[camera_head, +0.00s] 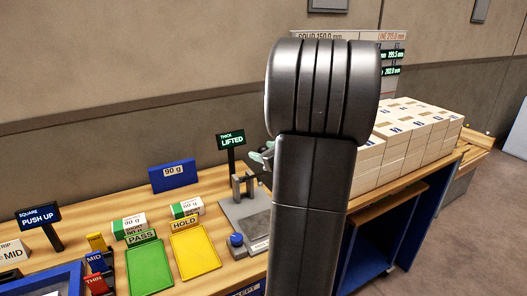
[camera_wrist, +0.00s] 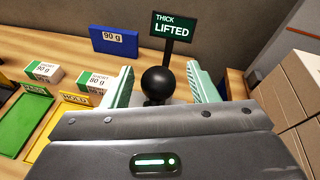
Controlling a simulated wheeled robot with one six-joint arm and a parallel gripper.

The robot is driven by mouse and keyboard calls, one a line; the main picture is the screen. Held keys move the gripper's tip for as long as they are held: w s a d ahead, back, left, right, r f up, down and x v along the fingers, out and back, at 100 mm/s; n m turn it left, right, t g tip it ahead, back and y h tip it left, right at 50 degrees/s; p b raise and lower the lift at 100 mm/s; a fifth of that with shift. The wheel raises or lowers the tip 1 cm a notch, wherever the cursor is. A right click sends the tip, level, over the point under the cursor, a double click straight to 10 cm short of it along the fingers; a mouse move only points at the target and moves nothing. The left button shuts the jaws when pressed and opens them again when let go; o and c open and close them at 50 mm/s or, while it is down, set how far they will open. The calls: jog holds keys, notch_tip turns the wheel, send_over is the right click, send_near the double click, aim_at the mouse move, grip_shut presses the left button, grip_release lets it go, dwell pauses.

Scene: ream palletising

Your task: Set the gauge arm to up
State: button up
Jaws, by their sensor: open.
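The thickness gauge (camera_head: 232,210) stands on the wooden bench, a grey base with an upright bracket, partly hidden behind my arm in the head view. Its sign (camera_head: 231,141) reads "THICK LIFTED"; the sign (camera_wrist: 174,27) also shows in the wrist view. A black ball knob (camera_wrist: 158,86) shows between the two pale green fingers of my gripper (camera_wrist: 161,72). The fingers are open, with a visible gap on each side of the knob. In the head view, my gripper (camera_head: 262,156) is mostly hidden by my arm. The gauge arm itself is hidden.
A green PASS tray (camera_head: 150,270) and a yellow HOLD tray (camera_head: 196,252) lie left of the gauge. Small sample packs (camera_head: 130,226) and a blue 90 g block (camera_head: 172,175) stand behind them. A "PUSH UP" sign (camera_head: 38,217) stands far left.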

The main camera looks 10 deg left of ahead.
jog(key=b+v, duration=0.2)
jog(key=v, duration=1.1)
jog(key=shift+s, duration=0.2)
jog(key=shift+w, duration=0.1)
jog(key=p+x, duration=0.2)
jog(key=x, duration=1.1)
jog(key=shift+w+a, duration=0.2)
jog(key=shift+w, duration=0.05)
jog(key=shift+f, duration=0.15)
jog(key=shift+s+d, duration=0.1)
